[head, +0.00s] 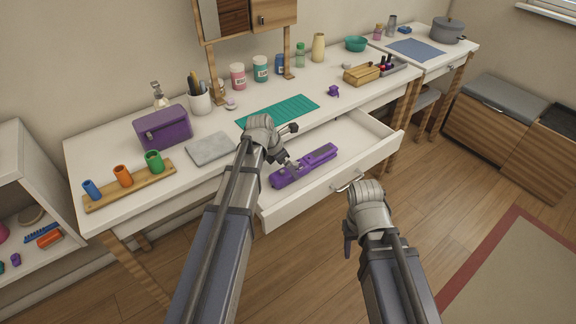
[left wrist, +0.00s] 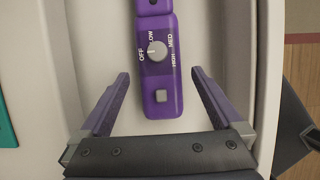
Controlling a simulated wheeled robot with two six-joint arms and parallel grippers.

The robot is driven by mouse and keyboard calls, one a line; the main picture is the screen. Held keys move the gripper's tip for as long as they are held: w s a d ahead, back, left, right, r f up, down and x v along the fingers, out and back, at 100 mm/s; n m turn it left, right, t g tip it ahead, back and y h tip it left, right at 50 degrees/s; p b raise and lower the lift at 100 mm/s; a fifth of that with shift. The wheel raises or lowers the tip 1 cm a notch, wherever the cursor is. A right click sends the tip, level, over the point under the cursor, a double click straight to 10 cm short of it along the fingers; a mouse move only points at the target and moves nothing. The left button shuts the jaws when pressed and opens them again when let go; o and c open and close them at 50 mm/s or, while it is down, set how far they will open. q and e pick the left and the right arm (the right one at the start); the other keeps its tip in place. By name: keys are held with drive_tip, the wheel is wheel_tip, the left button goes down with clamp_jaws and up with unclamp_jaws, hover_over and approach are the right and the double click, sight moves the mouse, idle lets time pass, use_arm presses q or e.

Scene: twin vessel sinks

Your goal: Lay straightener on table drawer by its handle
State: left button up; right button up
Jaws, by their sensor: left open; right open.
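A purple straightener (head: 318,157) lies in the pulled-out white drawer (head: 345,186) of the table. My right gripper (head: 349,246) is open and empty in front of the drawer.
The drawer handle (head: 349,182) is on the drawer's front. The white table (head: 225,122) holds a purple box (head: 163,127), a grey slab (head: 211,149), a green mat (head: 278,111) and a wooden tray (head: 361,76). A shelf (head: 40,185) stands at left.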

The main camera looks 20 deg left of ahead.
use_arm(q)
drive_tip(key=p+v, duration=0.7)
drive_tip(key=v, duration=0.2)
drive_tip(key=shift+r+p, duration=0.2)
drive_tip(key=shift+p, duration=0.15)
drive_tip(key=s+d+m+g+y, duration=0.1)
drive_tip(key=s+m, duration=0.4)
drive_tip(key=m, duration=0.4)
drive_tip(key=s+d+f+m+g+y, duration=0.1)
drive_tip(key=s+m, duration=0.3)
drive_tip(key=m, duration=0.5)
drive_tip(key=s+d+m, duration=0.3)
drive_tip(key=s+m, duration=0.2)
drive_tip(key=m, duration=0.5)
drive_tip(key=shift+s+f+g+y, duration=0.35)
drive_tip(key=shift+g+y, duration=0.05)
drive_tip(key=s+d+r+m+p, duration=0.2)
drive_tip(key=s+d+r+p, duration=0.1)
drive_tip(key=d+r, duration=0.1)
drive_tip(key=s+d+r+m+g+y+p, duration=0.1)
drive_tip(key=s+d+r+m+p, duration=0.1)
drive_tip(key=d, duration=0.5)
drive_tip(key=shift+s+r+p, duration=0.4)
drive_tip(key=shift+r+p, duration=0.45)
drive_tip(key=shift+p, duration=0.45)
